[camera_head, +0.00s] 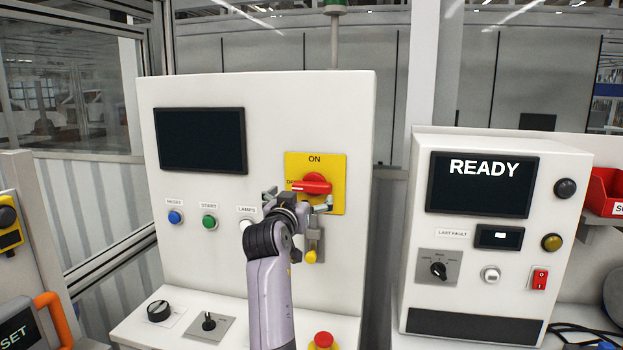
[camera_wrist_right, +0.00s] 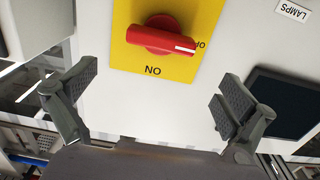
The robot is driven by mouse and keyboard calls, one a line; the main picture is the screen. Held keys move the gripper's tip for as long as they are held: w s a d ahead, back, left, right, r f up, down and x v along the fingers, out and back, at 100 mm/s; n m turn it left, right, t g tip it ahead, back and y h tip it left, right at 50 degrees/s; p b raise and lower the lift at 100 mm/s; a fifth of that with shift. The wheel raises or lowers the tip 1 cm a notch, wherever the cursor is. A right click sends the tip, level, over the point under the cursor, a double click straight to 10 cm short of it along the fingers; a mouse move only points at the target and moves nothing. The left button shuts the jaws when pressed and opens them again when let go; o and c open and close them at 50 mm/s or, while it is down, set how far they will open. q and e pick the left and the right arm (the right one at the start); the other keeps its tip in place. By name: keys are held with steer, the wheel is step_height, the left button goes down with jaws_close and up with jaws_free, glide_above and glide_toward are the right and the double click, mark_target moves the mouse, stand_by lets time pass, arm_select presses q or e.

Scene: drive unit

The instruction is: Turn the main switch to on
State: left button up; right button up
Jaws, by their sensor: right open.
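The main switch is a red rotary handle (camera_head: 316,185) on a yellow plate (camera_head: 334,161) on the white panel. ON is printed above it and OFF at its left. The handle lies horizontal. In the right wrist view, which is upside down, the handle (camera_wrist_right: 160,38) has its white mark at the end beside OFF. My right gripper (camera_head: 297,202) is open and empty in front of the plate's lower part. Its fingers (camera_wrist_right: 155,95) are spread wide in the wrist view, with the handle apart from them. The gripper hides part of the plate and the OFF label. My left gripper is out of view.
Blue (camera_head: 175,217) and green (camera_head: 209,222) buttons and a dark screen (camera_head: 200,139) are left. A red button (camera_head: 323,341) is below. A READY cabinet (camera_head: 570,240) stands right.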

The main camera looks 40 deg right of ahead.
mark_target(310, 186)
steer(key=p+x, duration=0.3)
steer(key=x, duration=0.6)
steer(key=shift+w+d+r, duration=0.1)
steer(key=shift+w+d, duration=0.05)
steer(key=shift+w, duration=0.05)
steer(key=shift+w+d+p, duration=0.35)
steer(key=shift+w+d, duration=0.1)
steer(key=shift+d, duration=0.05)
steer(key=shift+c, duration=0.6)
